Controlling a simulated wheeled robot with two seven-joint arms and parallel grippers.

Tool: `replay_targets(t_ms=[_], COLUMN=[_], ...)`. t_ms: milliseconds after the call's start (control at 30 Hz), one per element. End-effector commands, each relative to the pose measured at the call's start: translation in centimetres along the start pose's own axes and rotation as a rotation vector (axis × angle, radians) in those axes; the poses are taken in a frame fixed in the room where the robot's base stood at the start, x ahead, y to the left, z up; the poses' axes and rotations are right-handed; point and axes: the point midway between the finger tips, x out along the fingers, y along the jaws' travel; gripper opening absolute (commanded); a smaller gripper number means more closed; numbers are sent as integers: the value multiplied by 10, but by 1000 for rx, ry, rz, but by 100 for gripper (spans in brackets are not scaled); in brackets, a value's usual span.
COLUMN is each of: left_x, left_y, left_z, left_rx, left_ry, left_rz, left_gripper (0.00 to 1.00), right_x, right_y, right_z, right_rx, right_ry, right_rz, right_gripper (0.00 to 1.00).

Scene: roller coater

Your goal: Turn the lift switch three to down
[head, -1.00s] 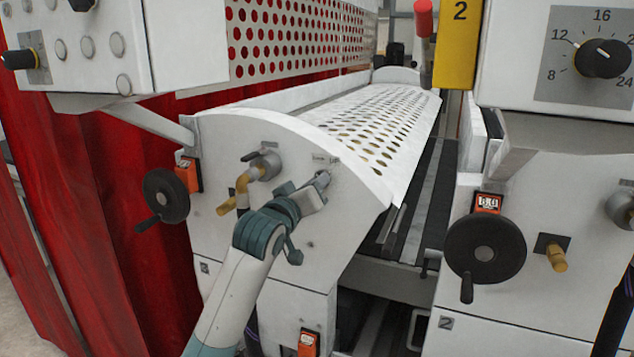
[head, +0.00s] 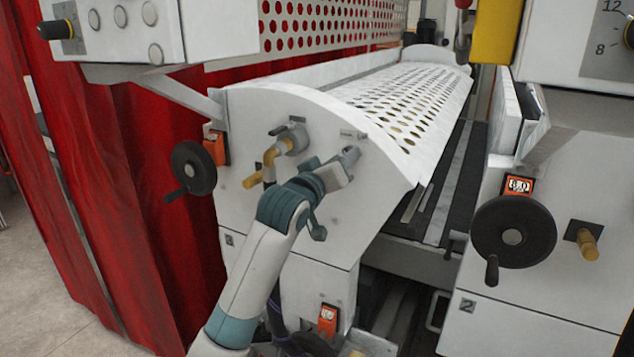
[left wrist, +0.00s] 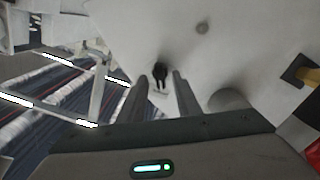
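A small black lever switch (left wrist: 160,72) sticks out of the white side panel in the left wrist view. A small pale label lies beside its base. My left gripper (left wrist: 160,90) has its two fingers apart, one on each side of the switch near the tips. I cannot tell whether either finger touches it. In the head view my left gripper (head: 350,160) is at the upper right part of the white side panel (head: 320,215), just below two small labels. It hides the switch there. My right gripper is not in view.
A grey valve with a yellow pipe (head: 275,155) and a black handwheel (head: 194,167) stand left of my gripper. The perforated white cover (head: 410,110) runs back above the panel. Another handwheel (head: 513,236) is on the right machine, across a gap.

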Motion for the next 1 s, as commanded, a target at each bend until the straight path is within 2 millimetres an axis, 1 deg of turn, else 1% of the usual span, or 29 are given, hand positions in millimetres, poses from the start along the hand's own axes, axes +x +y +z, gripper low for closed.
replay_targets(t_ms=[167,267,800,900,1000], left_x=[-19,-34,-135,-149,-159], left_y=[-1,-2,-2,-2,-2], left_z=[2,3,2,1,1], left_rx=[0,0,-1,0,-1], left_ry=[1,1,2,1,1], left_rz=[1,1,0,-1,-1], left_gripper=[30,30,30,30,30], right_x=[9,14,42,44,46], right_y=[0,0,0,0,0], right_z=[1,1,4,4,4], right_rx=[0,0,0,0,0], right_ry=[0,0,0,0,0], right_rz=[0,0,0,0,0], right_gripper=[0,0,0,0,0])
